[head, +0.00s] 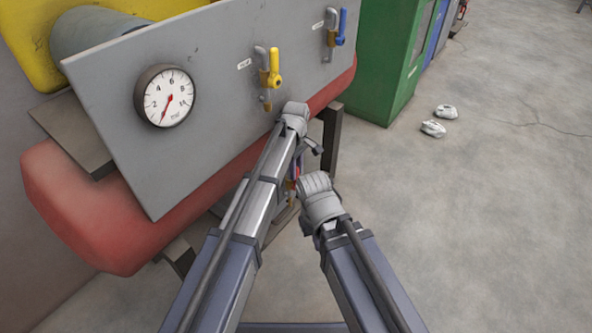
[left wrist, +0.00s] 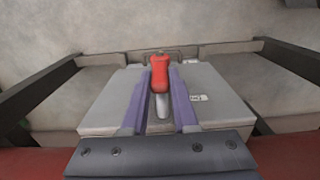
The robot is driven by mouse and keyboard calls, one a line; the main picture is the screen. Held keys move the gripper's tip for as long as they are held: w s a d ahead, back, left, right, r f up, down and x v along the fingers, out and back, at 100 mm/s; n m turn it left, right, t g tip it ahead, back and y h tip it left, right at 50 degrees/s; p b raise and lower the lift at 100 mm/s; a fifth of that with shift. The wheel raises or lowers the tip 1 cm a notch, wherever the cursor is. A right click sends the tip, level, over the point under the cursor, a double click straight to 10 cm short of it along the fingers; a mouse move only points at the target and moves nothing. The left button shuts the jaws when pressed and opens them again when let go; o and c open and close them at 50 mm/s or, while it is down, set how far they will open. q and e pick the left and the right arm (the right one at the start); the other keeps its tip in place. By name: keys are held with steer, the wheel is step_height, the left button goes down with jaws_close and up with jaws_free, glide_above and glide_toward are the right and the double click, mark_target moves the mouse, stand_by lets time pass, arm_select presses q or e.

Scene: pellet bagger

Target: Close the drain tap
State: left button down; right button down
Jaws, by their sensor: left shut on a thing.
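The drain tap's red handle (left wrist: 160,72) stands in the middle of the left wrist view, with a pale metal lever (left wrist: 162,104) below it. My left gripper (left wrist: 162,82) has its two purple fingers along either side of the handle and is shut on it. In the head view a small bit of the red handle (head: 297,171) shows low down, beneath the tank, between my two arms. My left arm covers most of the tap and the gripper there.
A grey panel (head: 215,65) with a dial gauge (head: 165,96), a yellow-handled valve (head: 274,70) and a blue-handled valve (head: 341,28) stands above the red tank (head: 75,220). A green cabinet (head: 385,55) is behind. The floor at right is open, with two pale lumps (head: 433,129).

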arm_select(q)
steer(key=w+d+g+y+b, duration=0.1)
steer(key=w+g+y+b, duration=0.1)
steer(key=g, duration=0.1)
steer(key=shift+w+d+f, duration=0.25)
steer(key=shift+d+f, duration=0.05)
steer(key=shift+d, duration=0.05)
steer(key=c, duration=0.7)
jaws_free()
steer(key=shift+r, duration=0.1)
